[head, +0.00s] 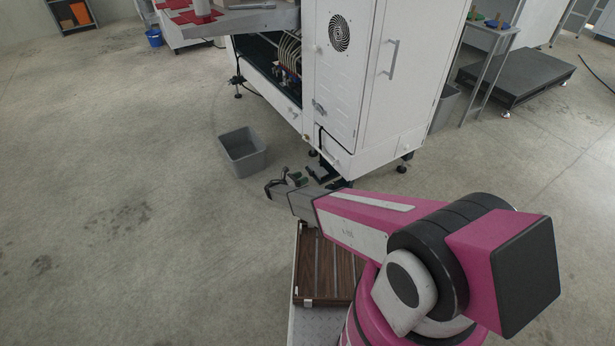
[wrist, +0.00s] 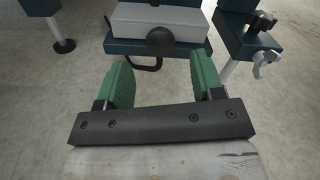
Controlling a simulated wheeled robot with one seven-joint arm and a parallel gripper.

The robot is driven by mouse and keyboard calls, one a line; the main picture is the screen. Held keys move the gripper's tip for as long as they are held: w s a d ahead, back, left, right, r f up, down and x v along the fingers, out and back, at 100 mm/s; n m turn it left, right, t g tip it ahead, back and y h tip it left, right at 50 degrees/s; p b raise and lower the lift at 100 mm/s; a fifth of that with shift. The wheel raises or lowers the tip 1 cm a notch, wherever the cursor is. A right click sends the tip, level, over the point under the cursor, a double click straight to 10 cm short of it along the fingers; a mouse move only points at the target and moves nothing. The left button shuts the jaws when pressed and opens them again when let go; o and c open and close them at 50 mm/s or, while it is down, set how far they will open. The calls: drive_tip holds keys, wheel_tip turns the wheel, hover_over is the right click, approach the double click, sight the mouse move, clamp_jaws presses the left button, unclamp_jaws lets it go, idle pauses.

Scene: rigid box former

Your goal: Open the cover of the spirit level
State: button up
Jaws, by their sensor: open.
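In the wrist view, a pale grey block with a round black knob (wrist: 160,40) on its near face sits on a dark blue bracket. It looks like the spirit level's cover (wrist: 190,27), and it appears closed; no vial shows. My gripper (wrist: 161,72) has two green finger pads set wide apart, with nothing between them. The knob lies just beyond the fingertips, roughly centred between them and apart from them. In the head view, my gripper (head: 290,180) is low beside the foot of the white machine, and the cover is too small to make out.
A dark blue bracket with a black knob and a metal wing screw (wrist: 266,62) stands close on the right. A levelling foot (wrist: 63,45) stands at the left. The white machine cabinet (head: 350,110) rises behind. A grey bin (head: 242,152) stands on open floor to the left.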

drive_tip(key=shift+x, duration=2)
clamp_jaws()
drive_tip(key=shift+s+d+r+g+y, duration=0.15)
drive_tip(key=shift+r+g+y, duration=0.65)
drive_tip(key=shift+r+y, duration=0.5)
wheel_tip(320, 180, up, 6)
drive_tip(key=g+y, duration=0.4)
drive_tip(key=y, duration=0.2)
hover_over(309, 174)
drive_tip(key=w+d, duration=0.1)
drive_tip(key=d, duration=0.1)
drive_tip(key=shift+a+f, duration=0.1)
drive_tip(key=shift+a, duration=0.05)
drive_tip(key=shift+w+d+r, duration=0.4)
drive_tip(key=shift+d+r, duration=0.1)
drive_tip(key=shift+w+d+r, duration=0.25)
drive_tip(key=shift+d, duration=0.25)
